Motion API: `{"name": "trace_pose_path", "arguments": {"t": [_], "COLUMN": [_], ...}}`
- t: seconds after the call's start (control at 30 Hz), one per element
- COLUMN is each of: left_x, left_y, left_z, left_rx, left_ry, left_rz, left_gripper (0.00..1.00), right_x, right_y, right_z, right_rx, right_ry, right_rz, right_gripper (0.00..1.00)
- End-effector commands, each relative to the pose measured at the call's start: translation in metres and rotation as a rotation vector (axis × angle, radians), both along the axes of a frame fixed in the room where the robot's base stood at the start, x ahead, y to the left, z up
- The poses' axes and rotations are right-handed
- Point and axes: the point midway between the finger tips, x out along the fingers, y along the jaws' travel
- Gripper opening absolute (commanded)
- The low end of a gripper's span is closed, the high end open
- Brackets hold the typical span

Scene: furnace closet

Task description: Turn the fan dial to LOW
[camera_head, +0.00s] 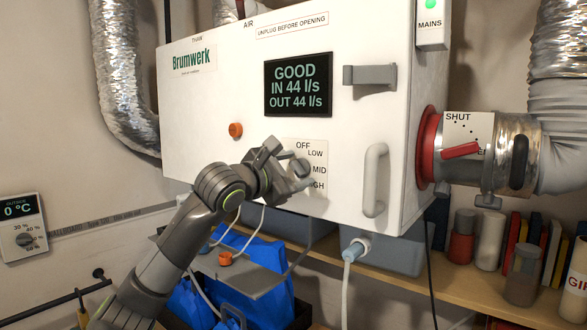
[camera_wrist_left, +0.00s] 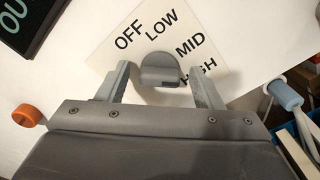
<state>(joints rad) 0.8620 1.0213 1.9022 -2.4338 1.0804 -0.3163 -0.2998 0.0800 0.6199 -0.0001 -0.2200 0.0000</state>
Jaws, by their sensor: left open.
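The fan dial (camera_wrist_left: 160,68) is a grey knob on a white label plate (camera_head: 311,150) on the front of the white Brumwerk unit. The plate reads OFF, LOW, MID and HIGH. In the head view the dial (camera_head: 301,167) is partly hidden by my left gripper (camera_head: 287,169). In the left wrist view my left gripper (camera_wrist_left: 160,76) is open, with one finger on each side of the dial. I cannot tell whether the fingers touch it, or which word the dial points to. My right gripper is not in view.
A display (camera_head: 298,85) reads GOOD, IN 44 l/s, OUT 44 l/s. A vertical handle (camera_head: 374,180) stands out right of the dial. An orange knob (camera_head: 236,130) is to its left. A red-collared duct with a lever (camera_head: 461,151) and a shelf (camera_head: 460,285) are at right.

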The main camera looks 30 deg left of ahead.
Motion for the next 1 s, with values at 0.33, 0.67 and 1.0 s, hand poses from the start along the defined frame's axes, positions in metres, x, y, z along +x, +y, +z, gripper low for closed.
{"name": "trace_pose_path", "arguments": {"t": [0.33,0.67,1.0], "left_x": [0.0,0.0,-0.001], "left_y": [0.0,0.0,0.0], "left_z": [0.0,-0.002,-0.005], "left_rx": [0.0,-0.03,-0.236], "left_ry": [0.0,0.002,0.014], "left_rz": [0.0,-0.001,-0.001], "left_gripper": [0.25,0.17,0.17], "right_x": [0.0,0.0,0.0], "right_y": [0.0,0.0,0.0], "right_z": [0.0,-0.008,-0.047], "right_rx": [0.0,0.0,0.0], "right_ry": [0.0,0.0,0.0], "right_rz": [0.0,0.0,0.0], "right_gripper": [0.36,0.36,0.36]}}
